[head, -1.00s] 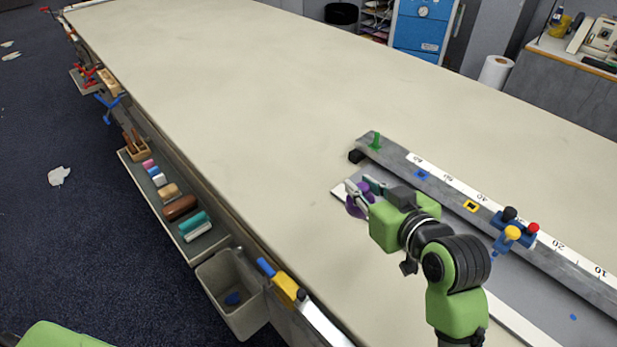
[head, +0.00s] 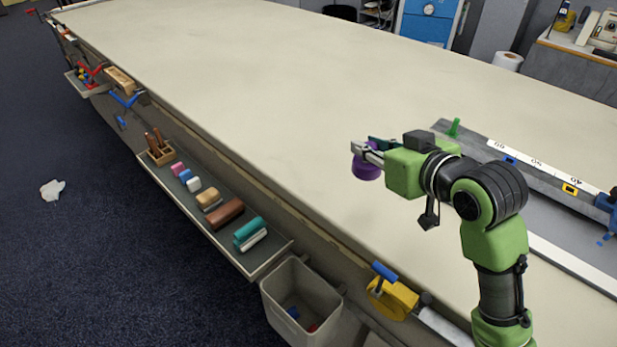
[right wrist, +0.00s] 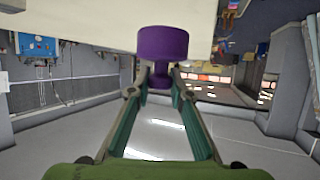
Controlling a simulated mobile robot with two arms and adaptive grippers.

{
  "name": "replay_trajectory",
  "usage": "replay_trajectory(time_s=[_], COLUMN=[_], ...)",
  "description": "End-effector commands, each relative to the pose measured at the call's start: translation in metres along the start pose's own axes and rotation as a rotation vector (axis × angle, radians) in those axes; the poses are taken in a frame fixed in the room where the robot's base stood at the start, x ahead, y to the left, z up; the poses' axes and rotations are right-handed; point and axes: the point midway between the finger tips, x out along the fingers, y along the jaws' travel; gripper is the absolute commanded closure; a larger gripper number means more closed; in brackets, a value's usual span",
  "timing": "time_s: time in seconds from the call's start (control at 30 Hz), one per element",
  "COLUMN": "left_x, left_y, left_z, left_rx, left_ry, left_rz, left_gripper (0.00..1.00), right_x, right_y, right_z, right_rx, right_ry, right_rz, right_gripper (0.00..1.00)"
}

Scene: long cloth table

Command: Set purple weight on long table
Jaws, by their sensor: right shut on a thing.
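The purple weight (head: 367,168) is a short, round piece with a narrower knob. My right gripper (head: 366,148) is shut on it, over the cream long table (head: 270,110). In the right wrist view the purple weight (right wrist: 163,44) sits between the fingertips of my right gripper (right wrist: 161,76), its knob between the fingers and its wide part beyond. I cannot tell whether its base touches the tabletop. My left gripper is not in view.
A grey ruler rail (head: 540,165) with a green peg (head: 454,127) lies on the table at right. A side tray (head: 262,262) with erasers, a grey bin (head: 300,300) and a yellow clamp-like tool (head: 392,298) hang along the near edge. The table's middle and far parts are clear.

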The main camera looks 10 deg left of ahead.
Motion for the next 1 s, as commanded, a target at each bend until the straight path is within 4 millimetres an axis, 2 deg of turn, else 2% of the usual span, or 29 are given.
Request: replay_trajectory(time_s=[0.17,0.3,0.4,0.57,0.8,1.0], left_x=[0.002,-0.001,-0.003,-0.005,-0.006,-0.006], left_y=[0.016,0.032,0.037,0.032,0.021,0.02], left_z=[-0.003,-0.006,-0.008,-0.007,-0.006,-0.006], left_rx=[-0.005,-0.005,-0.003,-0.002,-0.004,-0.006], left_ry=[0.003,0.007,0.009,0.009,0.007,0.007], left_rz=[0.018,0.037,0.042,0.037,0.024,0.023], left_gripper=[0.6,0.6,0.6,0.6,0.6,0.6], right_x=[0.013,0.042,0.064,0.097,0.141,0.155], right_y=[0.006,0.012,0.015,0.021,0.029,0.031], right_z=[-0.003,-0.003,-0.003,-0.002,0.024,0.03], right_rx=[0.002,0.003,0.004,0.003,0.002,0.0], right_ry=[0.006,0.005,0.006,0.007,0.006,0.009], right_rz=[0.004,0.004,0.003,0.003,0.003,0.003], right_gripper=[1.0,1.0,1.0,1.0,1.0,1.0])
